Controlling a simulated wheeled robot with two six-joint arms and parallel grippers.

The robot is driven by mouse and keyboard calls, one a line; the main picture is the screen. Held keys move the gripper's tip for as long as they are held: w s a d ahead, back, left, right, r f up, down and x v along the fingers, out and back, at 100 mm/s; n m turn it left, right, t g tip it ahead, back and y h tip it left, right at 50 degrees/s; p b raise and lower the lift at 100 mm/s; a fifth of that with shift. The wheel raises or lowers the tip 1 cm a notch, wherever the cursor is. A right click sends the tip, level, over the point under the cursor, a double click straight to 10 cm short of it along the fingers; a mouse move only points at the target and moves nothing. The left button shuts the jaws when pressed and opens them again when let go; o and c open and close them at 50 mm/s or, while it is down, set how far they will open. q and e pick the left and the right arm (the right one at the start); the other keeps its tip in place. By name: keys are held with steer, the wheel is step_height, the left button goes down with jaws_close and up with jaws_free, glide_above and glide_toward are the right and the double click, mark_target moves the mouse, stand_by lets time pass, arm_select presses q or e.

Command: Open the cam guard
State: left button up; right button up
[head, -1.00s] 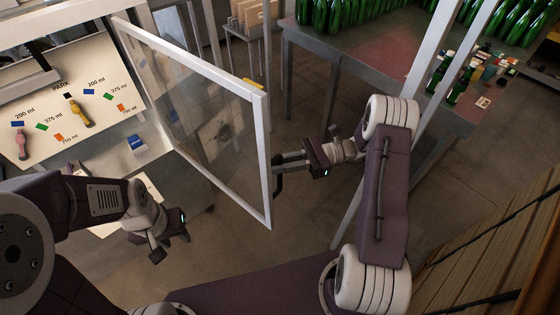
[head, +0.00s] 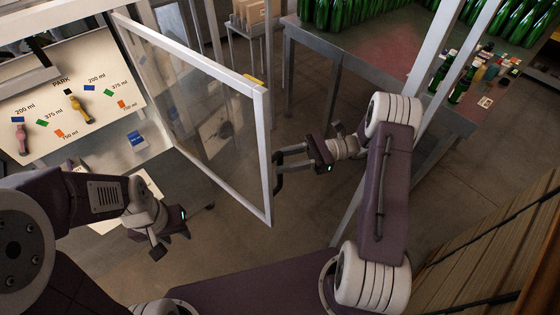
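The cam guard is a clear panel in a pale metal frame (head: 266,140). It stands swung out from the machine, its far upright at the upper left and its free edge towards me. A dark handle (head: 278,178) sits on the free edge. My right gripper (head: 281,158) reaches in from the right, with its two fingers apart and their tips close to the handle. I cannot tell whether they touch it. My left gripper (head: 168,240) hangs at the lower left, clear of the guard; its fingers are too unclear to read.
A sloped board (head: 62,105) marked PARK carries a pink piece (head: 21,139) and a yellow piece (head: 78,107). A blue box (head: 137,141) lies beside it. A table (head: 345,50) holding green bottles (head: 330,14) stands behind.

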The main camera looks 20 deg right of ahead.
steer(key=d+b, duration=0.1)
steer(key=d, duration=0.5)
steer(key=shift+d+b, duration=0.3)
steer(key=shift+b, duration=0.05)
steer(key=shift+f, duration=0.1)
